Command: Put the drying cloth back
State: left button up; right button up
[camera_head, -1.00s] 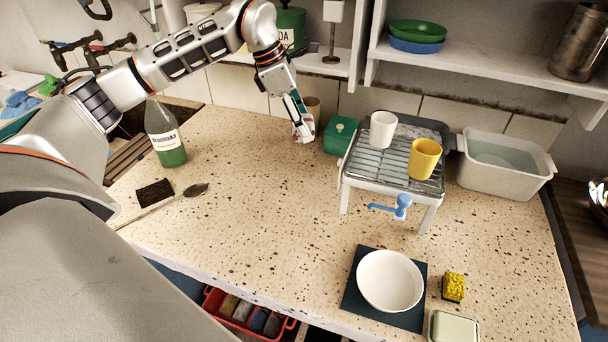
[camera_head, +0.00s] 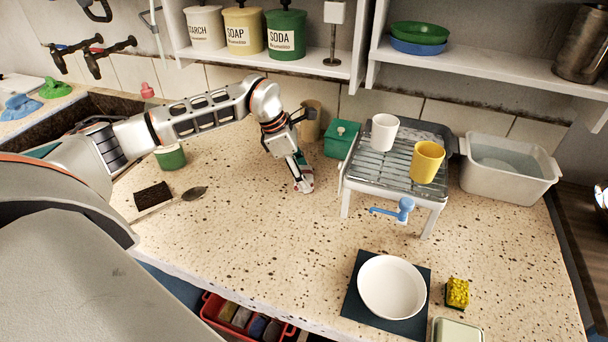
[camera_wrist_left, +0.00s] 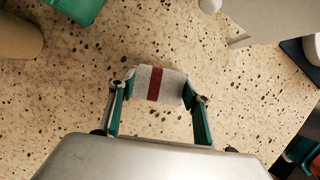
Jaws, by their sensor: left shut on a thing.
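The drying cloth (camera_wrist_left: 155,84) is white with a red stripe. In the left wrist view it spans the gap between the two fingertips of my left gripper (camera_wrist_left: 157,92), which is shut on it. In the head view my left gripper (camera_head: 302,182) points down over the speckled counter, left of the draining rack (camera_head: 375,187). Only a small bit of the cloth shows there. I cannot tell whether the cloth touches the counter.
On the rack stand a white cup (camera_head: 383,132) and a yellow cup (camera_head: 426,162). A green box (camera_head: 341,140) and a tan canister (camera_head: 310,120) stand behind my gripper. A white bowl (camera_head: 391,287) sits on a dark mat. The counter's middle front is clear.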

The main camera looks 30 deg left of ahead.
pick_arm(q)
jog(key=shift+f, duration=0.1)
jog(key=o, duration=1)
jog(key=shift+a+r, duration=0.1)
jog(key=shift+r, duration=0.25)
jog(key=p+v, duration=0.1)
jog(key=v, duration=1)
jog(key=shift+r, duration=0.25)
jog(key=shift+s, duration=0.1)
